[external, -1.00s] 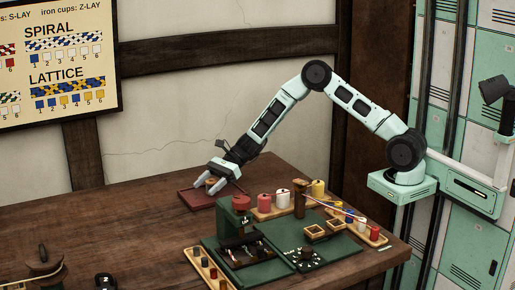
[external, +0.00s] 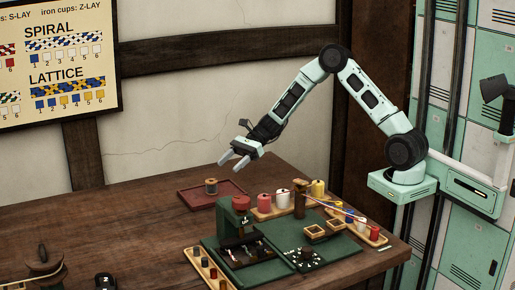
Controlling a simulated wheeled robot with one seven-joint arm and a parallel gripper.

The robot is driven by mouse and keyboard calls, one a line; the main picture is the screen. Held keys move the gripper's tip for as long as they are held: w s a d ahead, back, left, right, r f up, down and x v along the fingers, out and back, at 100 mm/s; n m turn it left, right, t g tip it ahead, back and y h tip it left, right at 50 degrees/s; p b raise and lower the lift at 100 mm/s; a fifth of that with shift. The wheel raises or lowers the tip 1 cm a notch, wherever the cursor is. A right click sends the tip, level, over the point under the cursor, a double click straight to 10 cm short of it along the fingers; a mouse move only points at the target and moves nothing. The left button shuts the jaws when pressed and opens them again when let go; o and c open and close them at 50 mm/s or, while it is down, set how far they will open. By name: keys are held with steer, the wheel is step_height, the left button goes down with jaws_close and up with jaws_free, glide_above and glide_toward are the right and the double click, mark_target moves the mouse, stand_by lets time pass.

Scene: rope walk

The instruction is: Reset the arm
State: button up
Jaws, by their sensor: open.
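My gripper (external: 231,163) is open and empty. It hangs in the air above the table, up and to the right of a small spool (external: 211,186). The spool is tan and dark and stands upright in a shallow red tray (external: 190,198) at the back of the table. The gripper is clear of the spool and the tray. My arm bends up and back to its base at the right.
A green machine (external: 240,240) stands on the wooden table (external: 130,235). Behind it is a wooden rack with red, white and yellow spools (external: 318,190). A rack of small pegs (external: 205,270) lies at the front. The table's left middle is clear. A pattern chart (external: 60,60) hangs on the wall.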

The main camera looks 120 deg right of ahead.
stand_by(0.3)
steer(key=w+a+r+n+g+y+p, duration=0.15)
steer(key=a+n, duration=0.25)
steer(key=a, duration=0.5)
steer(key=w+a+r+n+g+y+p, duration=0.1)
steer(key=w+a+r+n+g+y, duration=0.2)
steer(key=a, duration=0.6)
steer(key=s+a+r+n+g+p, duration=0.1)
steer(key=s+a+n+g, duration=0.4)
steer(key=a, duration=0.6)
steer(key=s+a+r+n+g+p, duration=0.1)
steer(key=s+a+r+n, duration=0.15)
steer(key=a+n, duration=0.65)
steer(key=s+a+r+n+h+p, duration=0.1)
steer(key=s+a+n+h, duration=0.1)
steer(key=s+a+n, duration=0.3)
steer(key=s+a+r+n+g+h+p, duration=0.1)
steer(key=s+a+n, duration=0.4)
steer(key=s, duration=0.7)
steer(key=s+a+r+n+g+h+p, duration=0.1)
steer(key=s+a+r+n+h+p, duration=0.1)
steer(key=s+a+n+h, duration=0.3)
steer(key=shift+s+a+r+n+p, duration=0.35)
steer(key=shift+s+n+p, duration=0.3)
steer(key=shift+s+n, duration=1.4)
